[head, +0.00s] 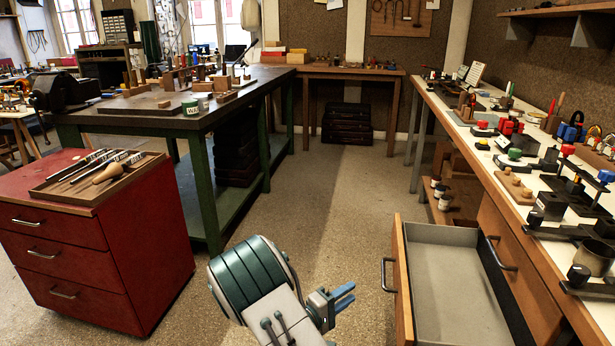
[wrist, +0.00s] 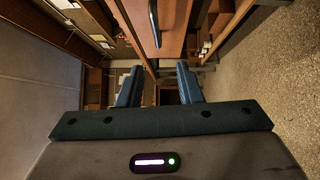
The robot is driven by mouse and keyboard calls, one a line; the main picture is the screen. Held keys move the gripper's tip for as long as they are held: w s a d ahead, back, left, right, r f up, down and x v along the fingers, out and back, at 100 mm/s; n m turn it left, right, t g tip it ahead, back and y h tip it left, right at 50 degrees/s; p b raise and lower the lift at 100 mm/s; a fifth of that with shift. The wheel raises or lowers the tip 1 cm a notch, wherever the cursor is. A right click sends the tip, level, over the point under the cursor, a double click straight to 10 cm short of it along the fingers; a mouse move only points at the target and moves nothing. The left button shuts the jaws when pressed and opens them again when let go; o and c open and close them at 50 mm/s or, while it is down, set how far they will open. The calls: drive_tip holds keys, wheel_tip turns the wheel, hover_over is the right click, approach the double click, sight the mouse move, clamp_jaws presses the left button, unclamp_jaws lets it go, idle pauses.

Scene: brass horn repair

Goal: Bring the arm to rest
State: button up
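My gripper (head: 346,298) hangs over the floor in the lower middle of the head view, left of an open drawer. In the wrist view its two blue fingers (wrist: 158,88) stand apart with nothing between them, so it is open and empty. My arm is folded low, with its teal-banded joint left of the gripper. The open drawer (head: 455,285) has a grey inside that looks empty. The drawer's wooden front and dark handle (wrist: 154,22) show ahead of the fingers in the wrist view, apart from them.
The right workbench (head: 465,125) carries many tools and vises. A red cabinet (head: 75,255) with a wooden tool tray (head: 60,190) stands at left. Behind it is a green-legged bench (head: 140,122). A wooden table (head: 350,72) stands at the back. The floor (head: 315,200) between them is clear.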

drive_tip(key=w+a+r+m+y+p, duration=0.2)
drive_tip(key=r+y+p, duration=0.3)
drive_tip(key=r+y, duration=0.3)
drive_tip(key=w+a+r+m+y+p, duration=0.15)
drive_tip(key=r+y+p, duration=0.3)
drive_tip(key=r, duration=0.55)
drive_tip(key=s+a+r+m+g+y+p, duration=0.15)
drive_tip(key=s+r+y+p, duration=0.35)
drive_tip(key=s+r, duration=0.5)
drive_tip(key=s+d+r+m+g+h+p, duration=0.1)
drive_tip(key=s+d+r+g+p, duration=0.2)
drive_tip(key=s, duration=0.7)
drive_tip(key=s+d+r+m+g+h+p, duration=0.1)
drive_tip(key=s+d+r+g+p, duration=0.2)
drive_tip(key=s+r, duration=0.4)
drive_tip(key=s+d, duration=0.1)
drive_tip(key=s, duration=0.2)
drive_tip(key=shift+s+d+m, duration=0.15)
drive_tip(key=shift+d+m, duration=0.15)
drive_tip(key=shift+d, duration=0.05)
drive_tip(key=shift+r, duration=0.1)
